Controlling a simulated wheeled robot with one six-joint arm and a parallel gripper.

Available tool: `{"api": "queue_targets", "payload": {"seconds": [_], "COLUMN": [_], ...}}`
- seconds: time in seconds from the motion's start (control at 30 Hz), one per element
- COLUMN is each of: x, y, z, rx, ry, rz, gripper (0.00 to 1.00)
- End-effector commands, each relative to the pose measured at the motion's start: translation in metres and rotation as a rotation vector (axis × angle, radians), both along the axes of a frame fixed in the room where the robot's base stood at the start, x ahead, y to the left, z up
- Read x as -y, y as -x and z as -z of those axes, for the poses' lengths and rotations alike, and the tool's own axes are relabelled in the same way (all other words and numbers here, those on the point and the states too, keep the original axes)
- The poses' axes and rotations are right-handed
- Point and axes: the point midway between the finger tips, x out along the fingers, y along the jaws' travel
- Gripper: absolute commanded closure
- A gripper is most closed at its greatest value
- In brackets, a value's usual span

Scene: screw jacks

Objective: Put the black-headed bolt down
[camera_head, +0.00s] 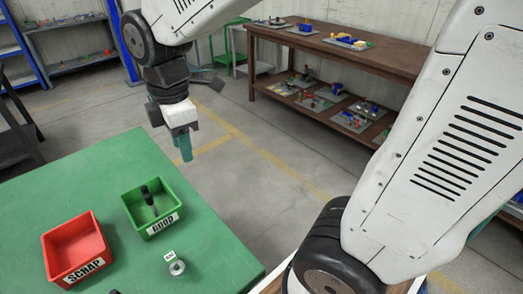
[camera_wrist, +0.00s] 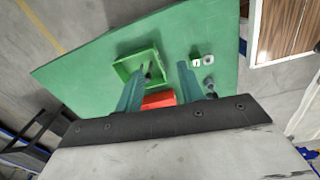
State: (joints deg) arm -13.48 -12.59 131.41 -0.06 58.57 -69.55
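A black-headed bolt (camera_head: 147,196) stands slightly tilted inside the green bin (camera_head: 131,213) labelled GOOD. In the wrist view the bolt (camera_wrist: 148,71) shows as a small dark shape in the green bin (camera_wrist: 124,70), partly hidden by a finger. My gripper (camera_head: 184,158) hangs in the air beyond the table's far right edge, above and apart from the bin. In the wrist view its two teal fingers (camera_wrist: 161,64) are spread apart with nothing held between them.
A red bin (camera_head: 74,243) labelled SCRAP stands left of the green one. A dark piece (camera_head: 115,292) is cut off at the bottom edge. The green tabletop (camera_head: 85,185) is otherwise largely clear.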

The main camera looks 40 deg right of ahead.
Motion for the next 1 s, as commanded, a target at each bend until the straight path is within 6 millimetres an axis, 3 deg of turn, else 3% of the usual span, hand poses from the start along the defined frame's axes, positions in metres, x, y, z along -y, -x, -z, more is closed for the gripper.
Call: {"api": "queue_targets", "payload": {"seconds": [0.03,0.2,0.3,0.43,0.6,1.0], "x": [0.016,0.055,0.070,0.080,0.083,0.083], "y": [0.019,0.084,0.116,0.145,0.158,0.158], "z": [-0.011,-0.028,-0.030,-0.028,-0.026,-0.026], "rx": [0.015,0.037,0.045,0.051,0.053,0.052], "ry": [-0.010,-0.048,-0.071,-0.093,-0.105,-0.105], "rz": [0.163,0.748,1.037,1.303,1.443,1.449], "gripper": [0.62,0.62,0.62,0.62,0.62,0.62]}}
